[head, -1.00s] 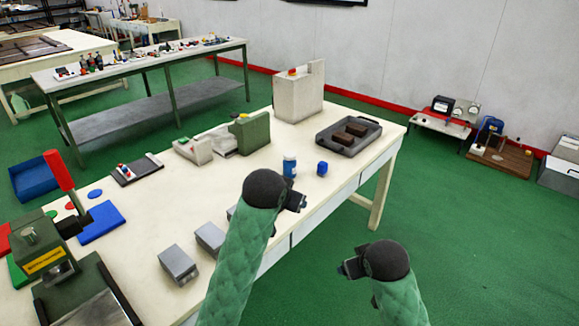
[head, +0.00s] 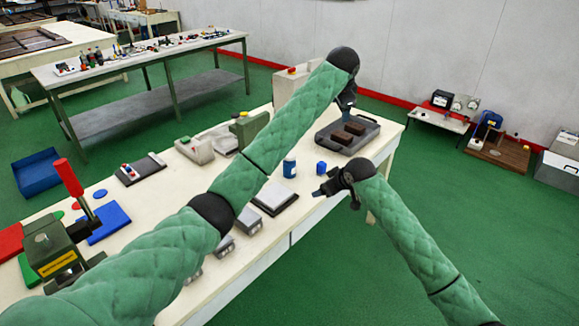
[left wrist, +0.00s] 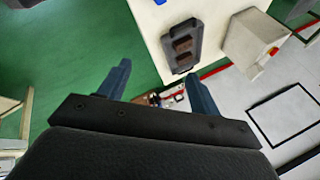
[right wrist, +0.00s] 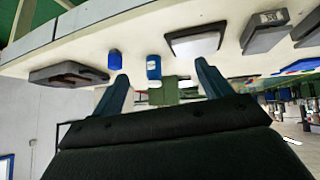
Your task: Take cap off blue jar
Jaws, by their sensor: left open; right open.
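The blue jar (head: 289,167) with a white cap (head: 290,157) stands upright on the white table. It also shows in the right wrist view (right wrist: 154,68), between and beyond the open fingers. My left gripper (head: 347,106) is open and empty, raised above the grey tray at the table's far right end, away from the jar. My right gripper (head: 322,190) is open and empty near the table's front edge, to the right of the jar and apart from it. The right wrist view shows its fingers (right wrist: 162,85) spread wide.
A small blue block (head: 321,167) sits right of the jar. The grey tray (head: 325,138) holds dark brown blocks. A flat grey-white plate (head: 272,197) lies in front of the jar. A green box (head: 247,128) and a beige box (head: 290,88) stand behind. My left arm crosses over the table.

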